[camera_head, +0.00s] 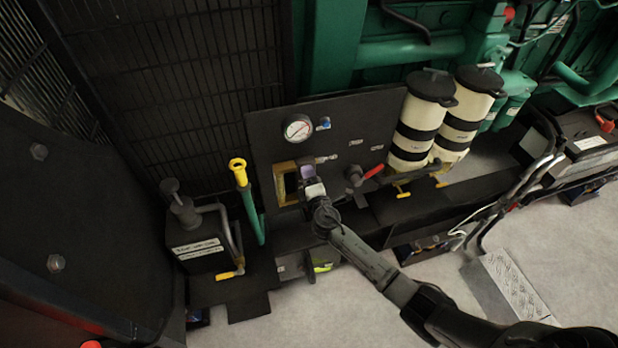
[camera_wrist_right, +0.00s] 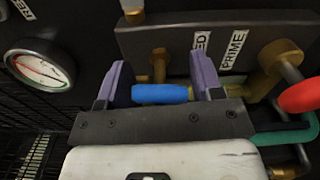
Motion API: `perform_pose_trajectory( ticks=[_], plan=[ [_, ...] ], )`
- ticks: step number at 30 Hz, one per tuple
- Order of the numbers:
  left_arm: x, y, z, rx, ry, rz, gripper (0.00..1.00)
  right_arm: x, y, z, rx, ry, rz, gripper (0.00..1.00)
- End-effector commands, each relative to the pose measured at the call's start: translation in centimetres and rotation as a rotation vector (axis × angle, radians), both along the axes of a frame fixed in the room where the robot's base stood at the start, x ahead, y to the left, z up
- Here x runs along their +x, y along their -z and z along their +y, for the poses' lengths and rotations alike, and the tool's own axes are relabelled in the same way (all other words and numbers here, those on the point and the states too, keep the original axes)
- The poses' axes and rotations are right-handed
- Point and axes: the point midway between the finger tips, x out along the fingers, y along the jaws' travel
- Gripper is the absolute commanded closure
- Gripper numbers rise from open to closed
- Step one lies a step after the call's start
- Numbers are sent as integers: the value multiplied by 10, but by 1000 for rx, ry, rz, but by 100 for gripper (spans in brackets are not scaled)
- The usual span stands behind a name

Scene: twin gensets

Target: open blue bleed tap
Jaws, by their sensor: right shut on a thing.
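The blue bleed tap handle (camera_wrist_right: 160,94) lies level in the right wrist view, below a brass fitting on the dark panel. My right gripper (camera_wrist_right: 161,88) has its two purple fingers on either side of the blue handle, one at each end, and is shut on it. In the head view my right gripper (camera_head: 308,175) is at the lower middle of the black panel (camera_head: 270,150), and it hides the handle there. Labels beside the fitting read "PRIME" and a partly covered word ending in "ED". My left gripper is in neither view.
A red-handled valve (camera_head: 373,172) is just right of my gripper; its red handle also shows in the right wrist view (camera_wrist_right: 300,95). A gauge (camera_head: 298,128) and a small blue knob (camera_head: 324,123) are above. Cream filter canisters (camera_head: 420,125) stand right, a yellow-topped lever (camera_head: 238,172) left.

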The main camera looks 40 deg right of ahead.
Motion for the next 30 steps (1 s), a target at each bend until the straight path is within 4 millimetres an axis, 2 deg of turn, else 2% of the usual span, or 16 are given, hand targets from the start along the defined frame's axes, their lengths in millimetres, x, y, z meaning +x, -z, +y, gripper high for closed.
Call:
perform_pose_trajectory(
  ticks=[15,30],
  plan=[
    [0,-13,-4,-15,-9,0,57,-2,4,-1,-381,2,169,63],
    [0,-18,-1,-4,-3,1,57,-2,6,-2,-522,1,230,63]
  ],
)
